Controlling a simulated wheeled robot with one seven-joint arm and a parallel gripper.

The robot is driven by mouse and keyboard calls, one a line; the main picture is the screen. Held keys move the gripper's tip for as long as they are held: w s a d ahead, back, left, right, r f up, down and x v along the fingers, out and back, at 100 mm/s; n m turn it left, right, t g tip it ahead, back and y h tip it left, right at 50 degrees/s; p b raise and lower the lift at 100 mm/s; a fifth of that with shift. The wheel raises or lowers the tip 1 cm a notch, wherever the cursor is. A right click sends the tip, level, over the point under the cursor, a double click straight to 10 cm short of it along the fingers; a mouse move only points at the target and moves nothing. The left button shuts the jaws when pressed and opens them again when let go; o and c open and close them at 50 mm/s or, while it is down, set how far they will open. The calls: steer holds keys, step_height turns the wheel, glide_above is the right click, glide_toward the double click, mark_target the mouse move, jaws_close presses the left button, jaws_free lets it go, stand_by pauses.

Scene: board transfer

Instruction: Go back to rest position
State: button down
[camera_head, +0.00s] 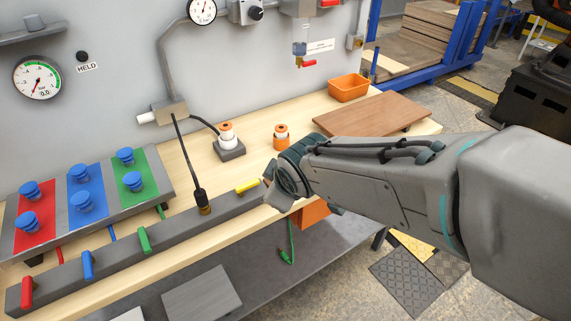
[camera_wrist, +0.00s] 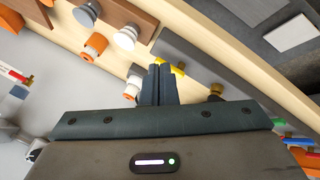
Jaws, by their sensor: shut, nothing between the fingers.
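My gripper (camera_wrist: 158,70) shows in the wrist view with its two dark fingers pressed together and nothing between them. In the head view my arm reaches in from the right, and its end hangs over the front edge of the workbench (camera_head: 240,110). The fingers are hidden or too unclear to make out there. The yellow handle (camera_head: 247,186) on the grey rail (camera_head: 170,228) is just left of my arm's end. It also shows in the wrist view (camera_wrist: 177,69), close beyond the fingertips. A brown board (camera_head: 371,113) lies flat on the bench at the right, apart from my gripper.
An orange bin (camera_head: 348,87) stands behind the board. A white-and-orange piece (camera_head: 281,137) and another on a dark block (camera_head: 228,143) stand near my arm's end. Red, blue and green panels (camera_head: 80,195) with blue knobs are at the left. A lower shelf (camera_head: 255,270) lies below.

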steer(key=shift+s+d+r, duration=0.1)
steer(key=shift+d+r, duration=0.3)
steer(key=shift+r, duration=0.1)
steer(key=s+d+m+g+h+p, duration=0.1)
steer(key=s+d+m+g, duration=0.1)
steer(key=s+d+m, duration=0.3)
steer(key=s+d+m+g+h, duration=0.1)
steer(key=s+d+m, duration=0.3)
steer(key=d+m, duration=0.4)
steer(key=d+g, duration=0.1)
steer(key=d, duration=0.4)
steer(key=shift+s+m+h+p, duration=0.35)
steer(key=shift+s+m+h, duration=0.05)
